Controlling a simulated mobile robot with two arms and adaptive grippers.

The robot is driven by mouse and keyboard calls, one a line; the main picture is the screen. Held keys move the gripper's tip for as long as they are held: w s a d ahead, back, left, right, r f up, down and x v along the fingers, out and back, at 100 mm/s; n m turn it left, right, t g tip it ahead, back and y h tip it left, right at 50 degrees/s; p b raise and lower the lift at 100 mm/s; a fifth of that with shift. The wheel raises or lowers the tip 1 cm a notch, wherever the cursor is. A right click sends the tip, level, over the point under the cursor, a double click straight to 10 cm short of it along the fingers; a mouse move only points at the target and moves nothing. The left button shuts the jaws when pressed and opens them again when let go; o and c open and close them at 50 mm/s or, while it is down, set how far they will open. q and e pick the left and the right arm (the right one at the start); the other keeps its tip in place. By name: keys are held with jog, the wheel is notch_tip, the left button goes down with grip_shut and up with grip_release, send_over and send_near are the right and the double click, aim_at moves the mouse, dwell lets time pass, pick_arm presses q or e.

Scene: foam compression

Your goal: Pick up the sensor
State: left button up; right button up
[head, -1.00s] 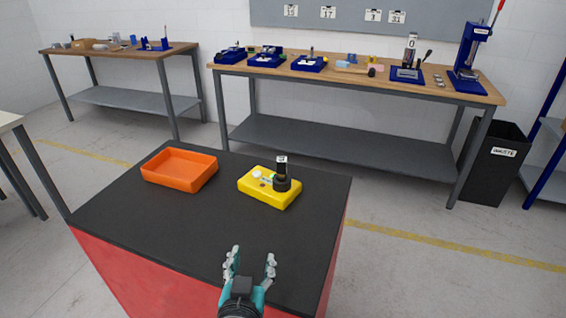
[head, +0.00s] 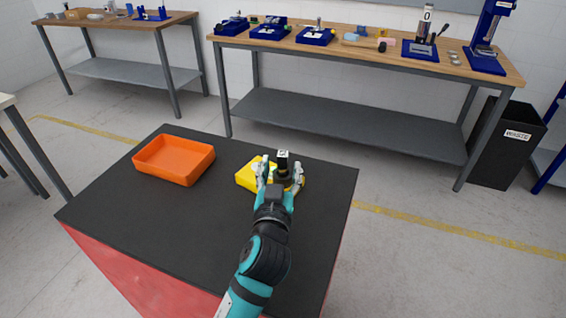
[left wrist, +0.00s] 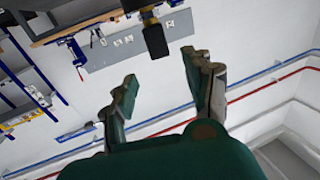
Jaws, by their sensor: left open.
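The sensor (head: 283,158), a dark upright piece with a white label on top, stands on the yellow block (head: 246,177) on the black cart top. My left gripper (head: 280,174) is open, with a finger on each side of the sensor. It hides the sensor's lower part and much of the block. In the left wrist view, a dark piece that looks like the sensor (left wrist: 155,40) shows just beyond the open fingertips (left wrist: 160,68). I cannot tell whether the fingers touch it. My right gripper is not in view.
An orange tray (head: 174,160), empty, lies to the left of the yellow block. The black cart top (head: 170,225) is clear around them. A workbench (head: 375,65) with blue fixtures stands behind, and a black waste bin (head: 507,145) stands at the right.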

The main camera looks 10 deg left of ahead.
aim_at(282, 158)
pick_arm(q)
jog(key=shift+w+a, duration=0.15)
jog(key=shift+w, duration=0.85)
jog(key=w, duration=0.3)
jog(key=w+f, duration=0.1)
jog(key=shift+w+a+b, duration=0.35)
jog(key=shift+w+a, duration=0.05)
jog(key=shift+s+r, duration=0.1)
jog(key=shift+r, duration=0.05)
jog(key=shift+c, duration=0.5)
grip_shut()
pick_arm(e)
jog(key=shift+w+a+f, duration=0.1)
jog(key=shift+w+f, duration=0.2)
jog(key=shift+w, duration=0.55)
